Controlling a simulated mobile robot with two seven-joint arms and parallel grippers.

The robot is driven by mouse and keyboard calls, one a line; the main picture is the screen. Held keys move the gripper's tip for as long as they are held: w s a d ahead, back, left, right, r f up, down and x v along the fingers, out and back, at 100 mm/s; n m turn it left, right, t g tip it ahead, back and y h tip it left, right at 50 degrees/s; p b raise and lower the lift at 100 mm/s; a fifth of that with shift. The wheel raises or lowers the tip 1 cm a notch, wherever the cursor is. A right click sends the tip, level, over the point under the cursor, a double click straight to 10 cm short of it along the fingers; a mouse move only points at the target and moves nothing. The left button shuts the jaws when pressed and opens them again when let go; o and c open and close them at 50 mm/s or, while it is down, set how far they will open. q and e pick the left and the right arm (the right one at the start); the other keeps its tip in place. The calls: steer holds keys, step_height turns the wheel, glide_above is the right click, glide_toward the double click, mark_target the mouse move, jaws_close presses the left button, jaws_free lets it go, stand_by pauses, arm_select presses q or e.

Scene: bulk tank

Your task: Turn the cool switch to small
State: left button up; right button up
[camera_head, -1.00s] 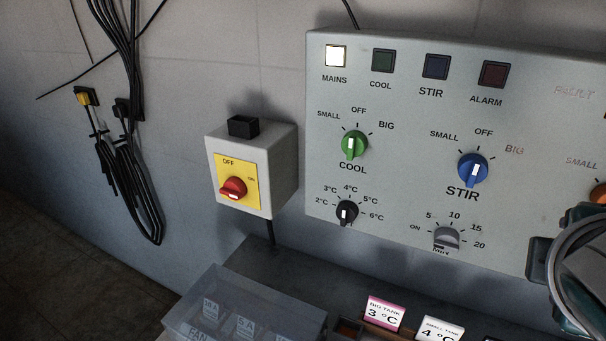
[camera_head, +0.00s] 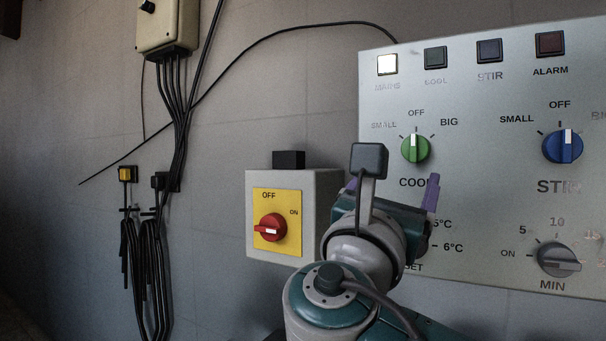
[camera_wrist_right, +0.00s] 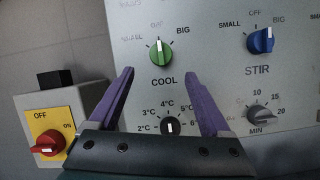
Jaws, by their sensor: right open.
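The cool switch is a green knob (camera_head: 415,149) with a white pointer, on the grey control panel. Its pointer stands up towards OFF, with SMALL to the left and BIG to the right. In the right wrist view the green knob (camera_wrist_right: 160,52) lies beyond the fingertips, roughly midway between them. My right gripper (camera_head: 392,188) is open and empty, just below the knob in the head view. Its two purple fingers (camera_wrist_right: 160,76) are spread apart and not around the knob. My gripper partly hides the COOL label and the temperature dial. My left gripper is out of view.
The blue stir knob (camera_head: 562,147) is to the right, with the grey MIN dial (camera_head: 558,259) below it. The black temperature dial (camera_wrist_right: 170,127) shows between my fingers. A box with a red switch (camera_head: 270,228) juts out at the left. The MAINS lamp (camera_head: 387,65) is lit.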

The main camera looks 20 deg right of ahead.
mark_target(417, 151)
steer(key=x, duration=0.8)
steer(key=shift+d+r, duration=0.1)
steer(key=shift+d, duration=0.15)
steer(key=shift+c, duration=0.2)
jaws_close()
steer(key=shift+r+n+p, duration=0.2)
steer(key=shift+n+p, duration=0.2)
steer(key=shift+p, duration=0.45)
steer(key=n+t+y+p, duration=0.1)
steer(key=n+p, duration=0.2)
steer(key=p, duration=0.1)
steer(key=n+t+y+p, duration=0.1)
steer(key=n+y+p, duration=0.1)
steer(key=n+p, duration=0.2)
steer(key=n+t+y+p, duration=0.1)
steer(key=n+y+p, duration=0.1)
steer(key=n+p, duration=0.1)
steer(key=shift+s+d+r+n+p, duration=0.25)
steer(key=shift+n+p, duration=0.15)
steer(key=shift+p, duration=0.4)
steer(key=shift+f+n+y+p, duration=0.25)
steer(key=shift+n+y+p, duration=0.15)
steer(key=shift+n+p, duration=0.8)
